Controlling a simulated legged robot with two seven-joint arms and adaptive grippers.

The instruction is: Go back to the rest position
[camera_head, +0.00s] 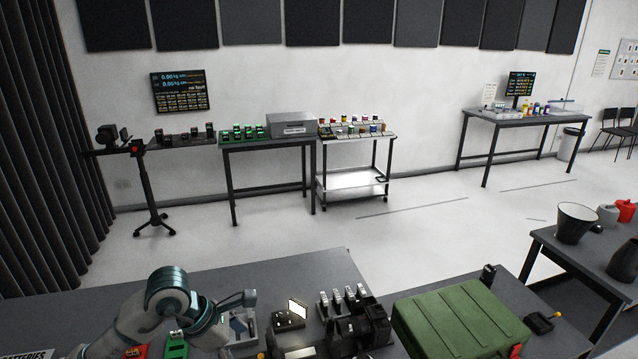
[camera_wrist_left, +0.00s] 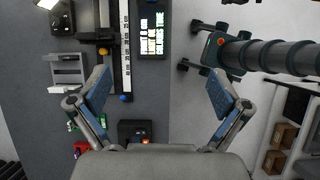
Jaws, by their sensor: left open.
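My left arm (camera_head: 168,300) comes in at the lower left of the head view, bent low over the near grey workbench (camera_head: 60,312). In the left wrist view my left gripper (camera_wrist_left: 160,90) is open. Its two blue-padded fingers stand wide apart with nothing between them. Between and beyond the fingers show the bench surface, a bench edge and pale floor. In the head view the arm hides part of the bench, and I cannot make out the fingertips clearly. My right gripper is in neither view.
A green case (camera_head: 460,318) and a black device (camera_head: 358,325) stand on the near bench. Open floor (camera_head: 270,225) lies beyond the bench.

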